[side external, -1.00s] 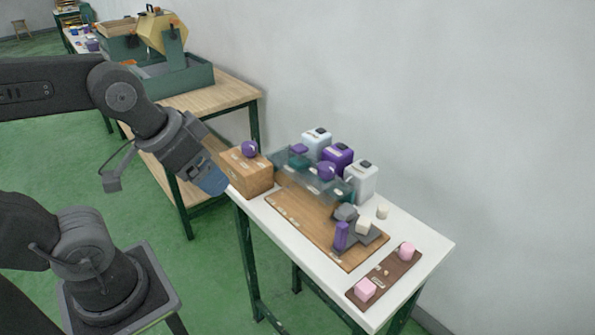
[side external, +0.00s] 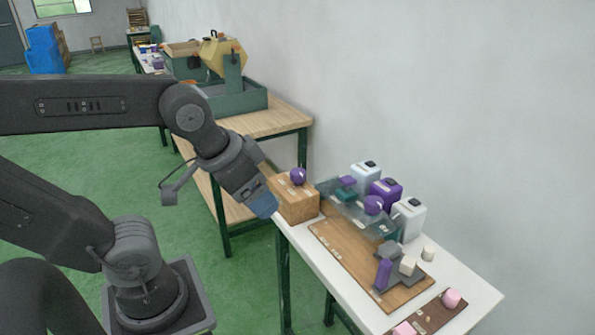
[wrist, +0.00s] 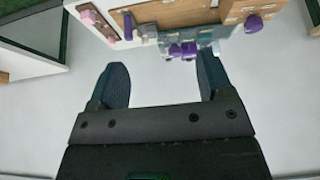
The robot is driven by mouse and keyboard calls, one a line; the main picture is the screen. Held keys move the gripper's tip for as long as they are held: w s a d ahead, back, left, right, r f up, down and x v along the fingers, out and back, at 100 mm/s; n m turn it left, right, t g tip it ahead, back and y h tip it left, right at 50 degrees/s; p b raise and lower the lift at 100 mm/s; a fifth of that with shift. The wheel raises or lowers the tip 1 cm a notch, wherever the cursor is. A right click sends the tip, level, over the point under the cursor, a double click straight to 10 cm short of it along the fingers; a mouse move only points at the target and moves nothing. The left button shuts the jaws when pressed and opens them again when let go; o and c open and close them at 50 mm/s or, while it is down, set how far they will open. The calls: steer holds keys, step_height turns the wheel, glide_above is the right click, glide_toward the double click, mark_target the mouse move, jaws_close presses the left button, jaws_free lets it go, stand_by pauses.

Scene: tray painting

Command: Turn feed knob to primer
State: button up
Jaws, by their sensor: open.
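Two round purple knobs show in the side view. One knob (side external: 298,176) sits on top of a wooden box (side external: 292,203). The other knob (side external: 373,205) is on a translucent grey-teal unit (side external: 345,208) in front of the bottles. I cannot read which is the feed knob or any primer mark. My gripper (side external: 263,206) is just left of the wooden box, touching nothing that I can make out. In the wrist view my gripper (wrist: 163,78) is open and empty, and the box's knob (wrist: 253,23) shows at upper right.
A purple bottle (side external: 384,193) stands between two pale bottles (side external: 365,176) (side external: 409,219) behind the unit. A wooden board (side external: 345,248) bears a grey fixture with an upright purple block (side external: 383,274). A brown strip (side external: 430,318) holds pink pieces. The wall is close behind.

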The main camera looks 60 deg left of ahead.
steer(key=w+a+r+n+g, duration=0.25)
steer(key=w+a+n, duration=0.2)
steer(key=w, duration=0.45)
steer(key=n+g, duration=0.3)
steer(key=n, duration=0.6)
glide_above(298, 171)
step_height(298, 171, down, 5)
step_height(298, 171, down, 14)
steer(key=shift+r, duration=0.2)
steer(key=shift+c, duration=0.4)
steer(key=c, duration=0.8)
steer(key=shift+c, duration=0.2)
